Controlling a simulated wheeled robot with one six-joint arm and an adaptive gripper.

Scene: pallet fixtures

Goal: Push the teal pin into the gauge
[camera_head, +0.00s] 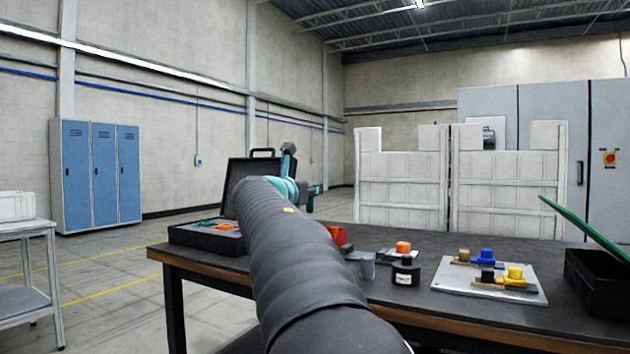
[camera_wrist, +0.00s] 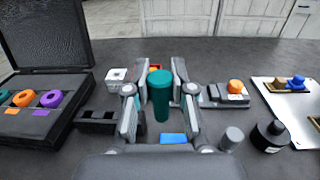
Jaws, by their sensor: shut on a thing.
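My gripper (camera_wrist: 160,101) is shut on the teal pin (camera_wrist: 161,92), which stands about upright between the two finger pads in the wrist view. The pin has a wider top and a narrower lower part. Its lower end is above the dark table, and I cannot tell the exact height. Ring-shaped gauges lie in an open black case at the left: a teal one (camera_wrist: 4,95) cut by the picture edge, an orange one (camera_wrist: 24,98) and a purple one (camera_wrist: 51,99). In the head view my arm hides much of the area in front of the gripper.
The open black case (camera_head: 190,238) stands at the table's left end. A black slotted block (camera_wrist: 97,122), a white block (camera_wrist: 116,76) and a blue piece (camera_wrist: 173,139) lie near my gripper. A grey cylinder (camera_head: 367,266), a black bottle (camera_head: 405,271) and a pale plate (camera_head: 530,293) stand to the right.

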